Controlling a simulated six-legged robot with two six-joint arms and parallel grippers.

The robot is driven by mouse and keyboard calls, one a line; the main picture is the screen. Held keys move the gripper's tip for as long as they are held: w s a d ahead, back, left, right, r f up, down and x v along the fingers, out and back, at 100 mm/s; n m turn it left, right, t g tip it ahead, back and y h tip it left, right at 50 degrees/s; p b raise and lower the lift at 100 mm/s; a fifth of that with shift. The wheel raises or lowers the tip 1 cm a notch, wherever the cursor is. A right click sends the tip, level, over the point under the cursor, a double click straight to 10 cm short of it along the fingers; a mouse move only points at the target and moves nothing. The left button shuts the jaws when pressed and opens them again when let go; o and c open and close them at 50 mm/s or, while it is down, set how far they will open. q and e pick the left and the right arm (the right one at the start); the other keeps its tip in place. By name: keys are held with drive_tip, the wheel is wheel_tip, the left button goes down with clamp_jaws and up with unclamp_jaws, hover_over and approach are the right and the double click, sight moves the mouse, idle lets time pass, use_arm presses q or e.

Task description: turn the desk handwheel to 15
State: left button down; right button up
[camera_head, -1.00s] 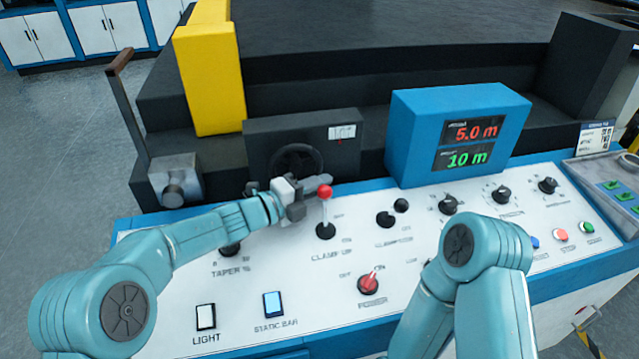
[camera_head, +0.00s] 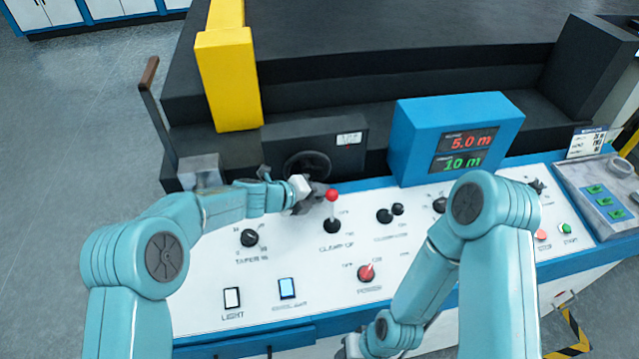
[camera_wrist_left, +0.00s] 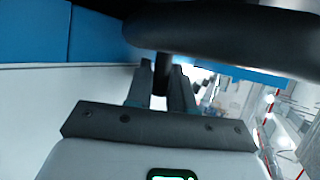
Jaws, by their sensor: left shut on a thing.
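The dark desk handwheel (camera_head: 306,162) is on the front of a black box at the back of the desk. A small white readout (camera_head: 349,138) is on that box, too blurred to read. My left gripper (camera_head: 318,194) is at the wheel's lower right side and hides part of it. In the left wrist view the gripper (camera_wrist_left: 160,85) is shut on a dark handle (camera_wrist_left: 161,68) below a thick dark rim (camera_wrist_left: 220,30). My right arm bends down at the front right; its gripper is mostly cut off at the bottom edge (camera_head: 350,346).
A red-knobbed lever (camera_head: 332,210) stands close to the right of my left gripper. A blue display (camera_head: 455,138) reads 5.0 m and 10 m. A yellow post (camera_head: 228,80) and a crank lever (camera_head: 158,120) rise at the left. Knobs and switches cover the white panel.

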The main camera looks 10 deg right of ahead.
idle(0.4)
use_arm(q)
drive_tip(key=c, duration=1.1)
unclamp_jaws()
drive_tip(key=shift+s+f, duration=0.1)
